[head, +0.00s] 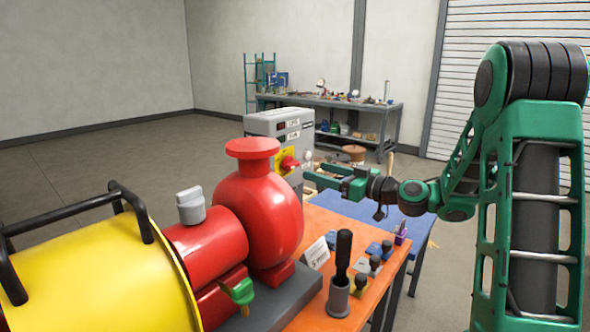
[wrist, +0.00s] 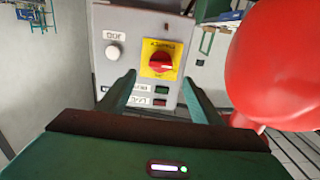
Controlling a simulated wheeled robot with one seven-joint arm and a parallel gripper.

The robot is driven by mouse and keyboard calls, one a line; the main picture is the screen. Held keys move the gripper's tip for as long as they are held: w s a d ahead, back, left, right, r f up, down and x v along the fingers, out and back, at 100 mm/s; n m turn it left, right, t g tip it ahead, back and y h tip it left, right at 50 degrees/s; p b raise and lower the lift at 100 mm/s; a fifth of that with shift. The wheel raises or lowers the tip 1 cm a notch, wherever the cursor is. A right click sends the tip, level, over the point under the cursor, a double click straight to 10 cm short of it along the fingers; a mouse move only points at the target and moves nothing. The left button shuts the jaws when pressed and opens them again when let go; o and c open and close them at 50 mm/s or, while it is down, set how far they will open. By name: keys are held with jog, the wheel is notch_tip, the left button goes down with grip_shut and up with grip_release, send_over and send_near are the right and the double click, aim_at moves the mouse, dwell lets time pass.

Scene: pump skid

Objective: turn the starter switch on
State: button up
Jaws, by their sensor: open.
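The starter box (head: 272,124) is a grey cabinet behind the red pump. Its starter switch (head: 289,163) is a red rotary knob on a yellow plate. In the wrist view, where the labels look upside down, the switch (wrist: 162,64) has a pale mark lying about horizontal. My gripper (head: 311,178) is open in front of the box's face. In the wrist view its fingers (wrist: 160,82) spread to either side below the knob, apparently empty. I cannot tell the exact gap to the knob, and no contact shows.
The red pump (head: 266,212) stands close beside the box and fills the right of the wrist view. A white button (wrist: 113,51) and small indicator windows share the panel. An orange bench (head: 330,300) holds a black-handled tool (head: 343,255) and small blocks. A workbench (head: 340,103) stands behind.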

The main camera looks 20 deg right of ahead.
aim_at(296, 165)
jog(key=x, duration=0.8)
jog(key=shift+w+a, duration=0.2)
